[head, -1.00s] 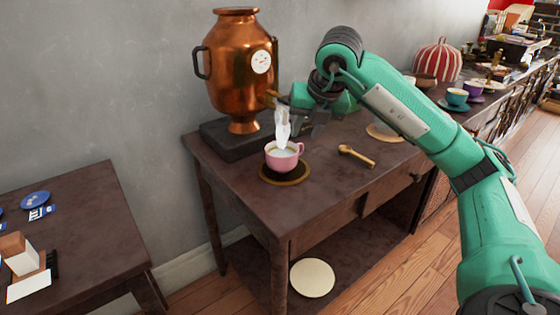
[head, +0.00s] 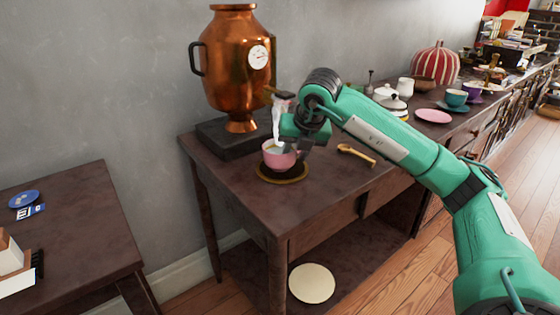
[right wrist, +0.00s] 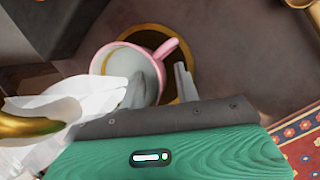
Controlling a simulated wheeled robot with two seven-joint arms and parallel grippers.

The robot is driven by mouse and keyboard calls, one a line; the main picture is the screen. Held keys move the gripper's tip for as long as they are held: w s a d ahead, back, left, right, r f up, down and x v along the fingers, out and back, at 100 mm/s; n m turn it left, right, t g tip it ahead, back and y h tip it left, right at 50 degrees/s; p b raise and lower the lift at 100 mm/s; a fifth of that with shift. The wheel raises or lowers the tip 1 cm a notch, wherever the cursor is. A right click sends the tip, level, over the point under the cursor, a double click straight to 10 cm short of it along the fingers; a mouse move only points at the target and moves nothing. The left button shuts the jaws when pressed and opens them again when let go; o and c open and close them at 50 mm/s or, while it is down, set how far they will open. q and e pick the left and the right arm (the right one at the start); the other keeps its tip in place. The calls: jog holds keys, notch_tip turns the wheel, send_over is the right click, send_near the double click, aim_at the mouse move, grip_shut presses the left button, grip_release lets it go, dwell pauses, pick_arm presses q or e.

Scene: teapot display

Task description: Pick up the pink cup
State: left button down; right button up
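The pink cup (head: 280,160) stands upright on a dark round coaster with a gold rim (head: 284,180), below the copper urn's spout. A whitish stream (head: 276,125) falls from the spout toward the cup. My right gripper (head: 300,150) is at the cup's right side. In the right wrist view, the cup (right wrist: 101,62) shows from above with its handle at upper right. There my right gripper (right wrist: 160,75) is open, its two fingers apart, one over the cup's opening and one outside, with the near rim between them. Whether they touch it I cannot tell. My left gripper is out of view.
The copper urn (head: 234,65) stands on a dark block (head: 222,140) behind the cup. A wooden spoon (head: 355,154) lies to the right on the table. A pink plate (head: 433,116) and several dishes are farther right. The table's front left is clear.

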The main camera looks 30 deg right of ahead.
grip_shut()
jog(key=shift+s+r, duration=0.15)
